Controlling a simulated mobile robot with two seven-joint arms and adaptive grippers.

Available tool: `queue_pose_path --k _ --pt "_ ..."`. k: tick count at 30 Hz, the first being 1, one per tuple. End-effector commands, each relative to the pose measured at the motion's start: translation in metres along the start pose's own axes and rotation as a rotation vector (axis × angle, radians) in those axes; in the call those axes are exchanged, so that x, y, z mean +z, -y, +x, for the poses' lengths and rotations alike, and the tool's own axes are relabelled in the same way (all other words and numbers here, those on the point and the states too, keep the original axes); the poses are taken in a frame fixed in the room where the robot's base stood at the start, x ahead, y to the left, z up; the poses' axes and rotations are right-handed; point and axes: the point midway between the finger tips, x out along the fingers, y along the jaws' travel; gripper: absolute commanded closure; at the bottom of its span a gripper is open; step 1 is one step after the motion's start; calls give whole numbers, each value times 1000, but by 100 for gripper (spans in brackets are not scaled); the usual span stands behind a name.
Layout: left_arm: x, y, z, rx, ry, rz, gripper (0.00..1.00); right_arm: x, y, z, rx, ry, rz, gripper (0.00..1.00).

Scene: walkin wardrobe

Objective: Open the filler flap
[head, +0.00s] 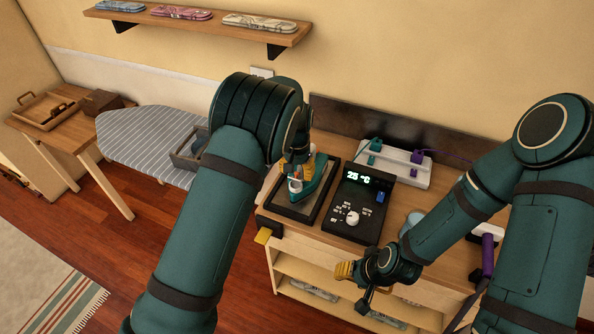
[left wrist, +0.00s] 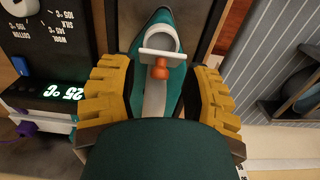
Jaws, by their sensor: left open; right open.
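A teal iron (head: 313,187) rests on a dark framed pad (head: 291,209) on the counter; it also shows in the left wrist view (left wrist: 150,33). On its top is a white part (left wrist: 162,50) with an orange tab (left wrist: 160,70), which looks like the filler flap; I cannot tell its exact position. My left gripper (left wrist: 160,95) is open, its yellow fingers on either side of the iron's body, with the orange tab between them. In the head view my left arm partly hides the iron. My right gripper (head: 353,283) is open and empty in front of the counter.
A black control panel (head: 357,205) reading 25 °C stands right of the iron. Behind it is a white rack (head: 405,160) with teal and purple pieces. A striped ironing board (head: 150,140) is at left, and a wall shelf (head: 200,22) above.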

Motion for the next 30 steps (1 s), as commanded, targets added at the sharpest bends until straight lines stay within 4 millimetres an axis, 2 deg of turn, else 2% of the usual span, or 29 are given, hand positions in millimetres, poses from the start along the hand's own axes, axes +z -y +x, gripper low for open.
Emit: queue_pose_path --k 9,10,12,14,21,30 --pt "0 0 2 0 0 0 52 0 0 0 0 0 0 53" --pt "0 0 2 0 0 0 57 0 0 0 0 0 0 53" --pt "0 0 2 0 0 0 81 0 0 0 0 0 0 53" --pt "0 0 2 0 0 0 100 0 0 0 0 0 0 53" --pt "-1 0 2 1 9 0 100 0 0 -1 0 0 0 53" --pt "-6 0 1 1 114 2 100 -1 3 -8 -1 1 -1 53"
